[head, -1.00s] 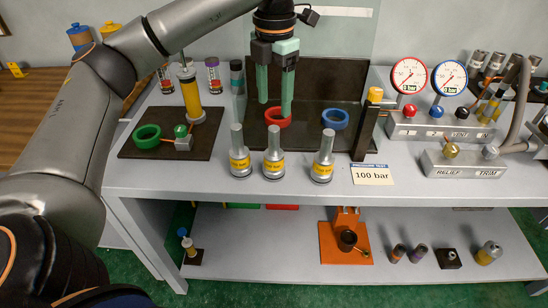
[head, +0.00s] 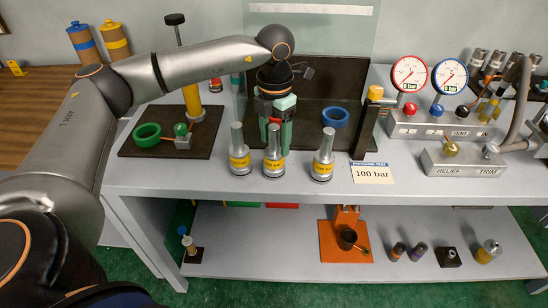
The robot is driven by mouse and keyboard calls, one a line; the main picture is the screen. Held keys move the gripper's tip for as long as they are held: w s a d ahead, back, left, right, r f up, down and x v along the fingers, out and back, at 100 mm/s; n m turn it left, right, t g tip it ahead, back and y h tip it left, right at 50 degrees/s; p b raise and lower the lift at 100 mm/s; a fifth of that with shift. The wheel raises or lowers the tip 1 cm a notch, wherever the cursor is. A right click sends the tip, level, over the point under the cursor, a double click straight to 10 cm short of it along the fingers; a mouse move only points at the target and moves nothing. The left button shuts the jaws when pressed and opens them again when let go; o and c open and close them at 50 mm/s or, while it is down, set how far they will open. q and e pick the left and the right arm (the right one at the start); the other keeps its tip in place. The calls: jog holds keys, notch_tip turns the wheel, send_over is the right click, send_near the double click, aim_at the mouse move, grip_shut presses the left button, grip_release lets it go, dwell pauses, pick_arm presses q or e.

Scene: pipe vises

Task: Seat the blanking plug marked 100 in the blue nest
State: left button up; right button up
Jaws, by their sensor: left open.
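Three silvery plugs with yellow labels stand upright along the grey bench's front: a left plug (head: 239,160), a middle plug (head: 274,163) and a right plug (head: 322,165). Their labels are too small to read surely. The blue nest (head: 335,117) is a ring on the dark plate behind them, with nothing seen in it. My left gripper (head: 277,141) is open, its green fingers pointing down at the middle plug's stem. Whether the fingers are around the stem or behind it, I cannot tell. The gripper hides the red nest. My right gripper is not in view.
A card reading 100 bar (head: 372,173) lies at the front edge. A black post with a yellow top (head: 368,125) stands right of the blue nest. A green ring (head: 147,135) sits on the left plate. Gauges (head: 409,76) and valve blocks fill the right.

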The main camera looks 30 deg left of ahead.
pick_arm(q)
grip_shut()
dwell(0.4)
dwell(0.9)
